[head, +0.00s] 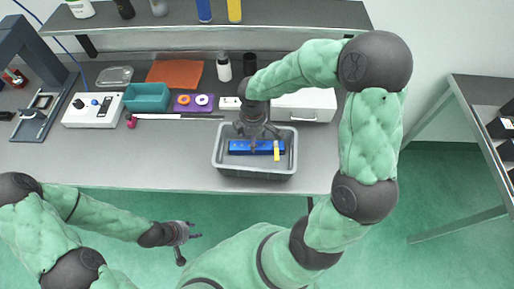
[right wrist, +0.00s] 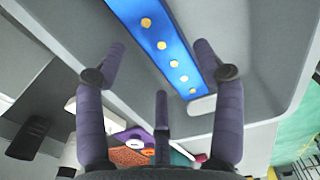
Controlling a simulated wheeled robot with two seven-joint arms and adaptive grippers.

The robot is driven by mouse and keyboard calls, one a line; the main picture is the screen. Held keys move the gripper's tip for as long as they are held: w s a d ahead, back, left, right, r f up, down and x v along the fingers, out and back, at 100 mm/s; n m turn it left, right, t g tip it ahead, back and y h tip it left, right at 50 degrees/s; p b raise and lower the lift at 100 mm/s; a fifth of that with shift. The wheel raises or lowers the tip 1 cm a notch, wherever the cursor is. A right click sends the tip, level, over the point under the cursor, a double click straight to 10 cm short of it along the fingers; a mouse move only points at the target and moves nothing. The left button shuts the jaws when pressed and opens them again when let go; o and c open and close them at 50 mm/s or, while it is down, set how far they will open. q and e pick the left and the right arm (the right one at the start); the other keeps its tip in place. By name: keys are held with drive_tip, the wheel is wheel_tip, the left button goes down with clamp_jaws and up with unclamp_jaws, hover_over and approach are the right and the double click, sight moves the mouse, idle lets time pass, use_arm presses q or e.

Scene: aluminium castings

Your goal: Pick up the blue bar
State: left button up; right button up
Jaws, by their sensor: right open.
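The blue bar (head: 245,147) lies lengthwise in a grey bin (head: 255,172) on the bench. In the right wrist view the blue bar (right wrist: 160,35) shows a row of several yellow round spots. My right gripper (head: 256,141) points down over the bin, above the bar, and hides part of it. Its fingers are spread in the right wrist view (right wrist: 171,62), with nothing held between them. A small yellow piece (head: 277,150) is at the bar's right end. My left gripper (head: 191,240) is open and empty, in front of the bench over the floor.
Left of the bin are a purple block with rings (head: 194,102), a teal tray (head: 147,106) and a white control box (head: 93,110). A white drawer box (head: 306,106) stands behind the bin. A shelf (head: 290,18) spans the back. The front left bench is clear.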

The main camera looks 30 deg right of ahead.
sight(257, 147)
wheel_tip(257, 147, down, 4)
drive_tip(key=shift+s+d+f+b, duration=0.1)
drive_tip(key=shift+f+b, duration=0.05)
drive_tip(key=shift+b, duration=0.45)
drive_tip(key=c, duration=1.1)
